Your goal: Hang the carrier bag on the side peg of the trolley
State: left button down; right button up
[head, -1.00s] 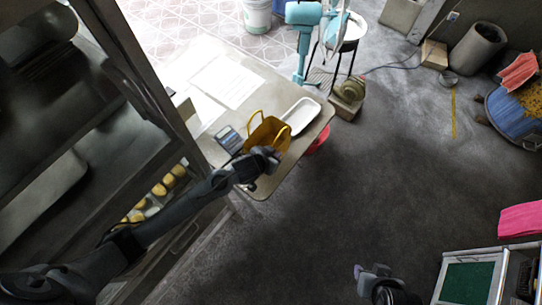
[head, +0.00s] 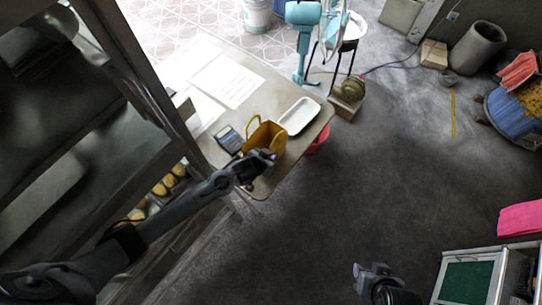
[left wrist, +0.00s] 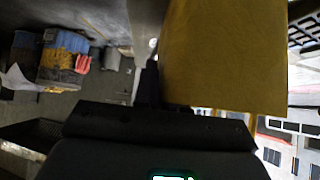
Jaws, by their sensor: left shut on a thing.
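The yellow-brown carrier bag (head: 266,137) is at the near end of the table in the head view, with a handle loop standing up at its left. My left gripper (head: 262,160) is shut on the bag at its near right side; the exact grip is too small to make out. In the left wrist view the bag (left wrist: 225,55) fills the upper middle, just beyond the gripper. The trolley (head: 470,278) with a green panel is at the lower right, partly cut off. I cannot make out its side peg. My right gripper (head: 369,270) is left of the trolley, its jaw opening unclear.
The table (head: 262,185) also holds a white tray (head: 299,116), a dark card-reader-like device (head: 229,139) and paper sheets. A red bowl (head: 318,139) is beside the table. A pink cloth (head: 520,219) is above the trolley. Open dark floor lies between table and trolley.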

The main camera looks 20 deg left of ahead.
pick_arm(q)
jog(key=shift+f, duration=0.2)
jog(key=c, duration=1.2)
grip_release()
